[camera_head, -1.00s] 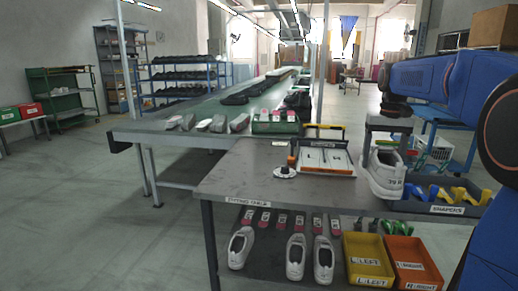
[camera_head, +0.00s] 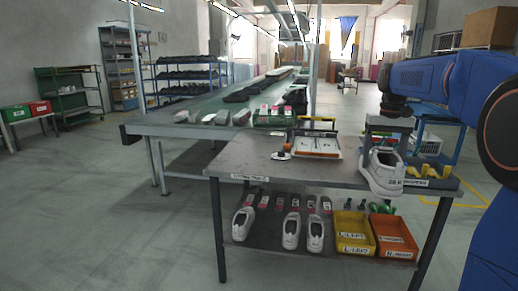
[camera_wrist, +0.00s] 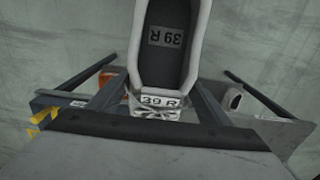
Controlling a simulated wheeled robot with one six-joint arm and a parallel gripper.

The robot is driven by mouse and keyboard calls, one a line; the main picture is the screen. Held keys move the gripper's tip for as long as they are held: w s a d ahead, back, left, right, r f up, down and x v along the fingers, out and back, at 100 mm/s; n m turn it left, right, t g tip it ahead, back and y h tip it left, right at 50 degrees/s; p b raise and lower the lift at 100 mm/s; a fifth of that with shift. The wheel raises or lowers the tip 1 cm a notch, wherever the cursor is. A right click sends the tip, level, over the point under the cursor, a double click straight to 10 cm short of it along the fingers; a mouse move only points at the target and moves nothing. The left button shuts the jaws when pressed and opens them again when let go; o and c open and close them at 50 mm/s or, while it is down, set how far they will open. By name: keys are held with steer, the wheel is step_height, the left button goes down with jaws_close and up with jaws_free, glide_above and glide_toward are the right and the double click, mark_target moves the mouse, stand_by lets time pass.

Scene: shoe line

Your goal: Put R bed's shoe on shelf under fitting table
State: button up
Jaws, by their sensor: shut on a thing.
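A white and grey shoe (camera_head: 383,177) hangs in my gripper (camera_head: 386,140) in front of the right part of the fitting table (camera_head: 262,167). In the wrist view the shoe (camera_wrist: 139,45) has a dark insole marked "39 R" and a matching heel tag. My gripper (camera_wrist: 152,98) is shut on its heel end. The shelf (camera_head: 263,241) under the table holds several shoes: one at the left (camera_head: 243,222), and two (camera_head: 291,230) (camera_head: 315,234) near the middle. The R bed (camera_head: 327,145) on the tabletop, in the orange-edged board, looks empty.
A yellow bin (camera_head: 354,245) and an orange bin (camera_head: 395,250) stand at the shelf's right. Red-tagged pieces line the shelf's back. A tray of shapers (camera_head: 430,178) sits at the table's right end. Table legs (camera_head: 217,230) bound the shelf. The floor in front is clear.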

steer(key=w+a+f, duration=0.2)
steer(key=a+f, duration=0.1)
steer(key=f, duration=1.7)
steer(key=w+a+f+n, duration=0.1)
steer(key=a+f, duration=0.2)
steer(key=f, duration=1.7)
steer(key=w+a+f+n, duration=0.1)
steer(key=a+f, duration=0.3)
steer(key=f, duration=1.7)
steer(key=shift+w, duration=0.8)
steer(key=shift+f, duration=0.1)
